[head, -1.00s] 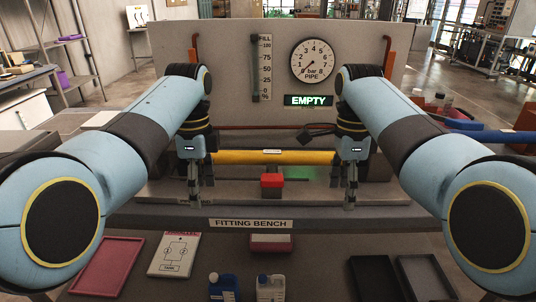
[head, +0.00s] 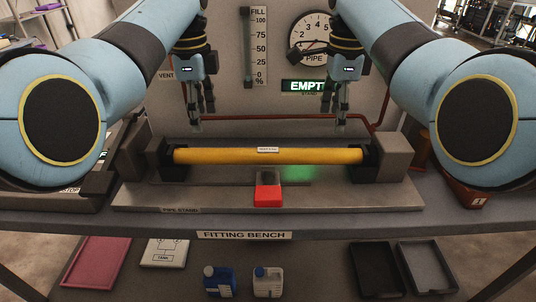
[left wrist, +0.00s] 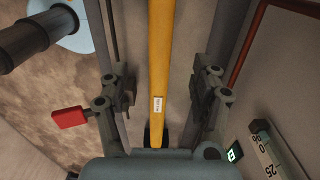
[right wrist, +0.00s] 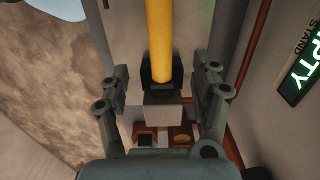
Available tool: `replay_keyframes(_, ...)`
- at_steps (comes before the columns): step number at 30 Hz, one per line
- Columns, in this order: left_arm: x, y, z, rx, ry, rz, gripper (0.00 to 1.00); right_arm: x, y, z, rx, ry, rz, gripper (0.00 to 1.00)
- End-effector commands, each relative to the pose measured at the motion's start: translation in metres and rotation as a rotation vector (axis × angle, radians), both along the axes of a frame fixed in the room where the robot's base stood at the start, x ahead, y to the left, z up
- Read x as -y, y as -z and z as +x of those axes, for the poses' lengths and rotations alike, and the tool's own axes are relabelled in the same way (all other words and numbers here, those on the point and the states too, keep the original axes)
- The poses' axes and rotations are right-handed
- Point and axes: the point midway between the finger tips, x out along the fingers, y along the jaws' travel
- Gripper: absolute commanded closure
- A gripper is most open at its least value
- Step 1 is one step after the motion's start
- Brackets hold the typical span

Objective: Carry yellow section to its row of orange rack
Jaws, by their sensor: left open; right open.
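The yellow section (head: 235,156) is a long yellow pipe with a small white label. It lies level across the pipe stand (head: 130,197), its ends in dark holders. It also shows between the open fingers in the left wrist view (left wrist: 159,60) and the right wrist view (right wrist: 159,40). My left gripper (head: 203,112) is open and empty above its left part. My right gripper (head: 341,115) is open and empty above its right part. Neither gripper touches it in the head view.
A red block (head: 267,196) is at the front middle of the stand. The upright panel with the gauge (head: 313,38) and lit EMPTY sign (head: 302,86) stands behind. Below are a pink tray (head: 94,262), bottles (head: 219,281) and dark trays (head: 376,268).

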Motion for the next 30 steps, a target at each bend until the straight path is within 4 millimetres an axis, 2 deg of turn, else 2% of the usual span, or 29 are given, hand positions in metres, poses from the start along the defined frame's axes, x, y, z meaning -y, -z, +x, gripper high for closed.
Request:
replay_keyframes(5,0.000,0.020,-0.001,-0.004,0.000,0.001,0.36,0.000,0.020,-0.001,-0.004,0.000,-0.001,0.36)
replay_keyframes(12,0.000,0.064,-0.001,-0.005,0.000,0.000,0.36,0.000,0.064,-0.001,-0.006,0.000,0.000,0.36)
replay_keyframes(18,0.000,0.092,0.000,-0.002,-0.001,0.000,0.36,0.000,0.092,0.000,-0.003,0.000,0.000,0.36)
replay_keyframes(24,0.000,0.105,0.000,0.000,-0.001,0.000,0.36,0.000,0.105,0.000,-0.001,0.000,0.000,0.36)
replay_keyframes(30,0.000,0.107,0.000,0.000,-0.001,0.000,0.36,0.000,0.107,0.000,-0.001,0.000,0.000,0.36)
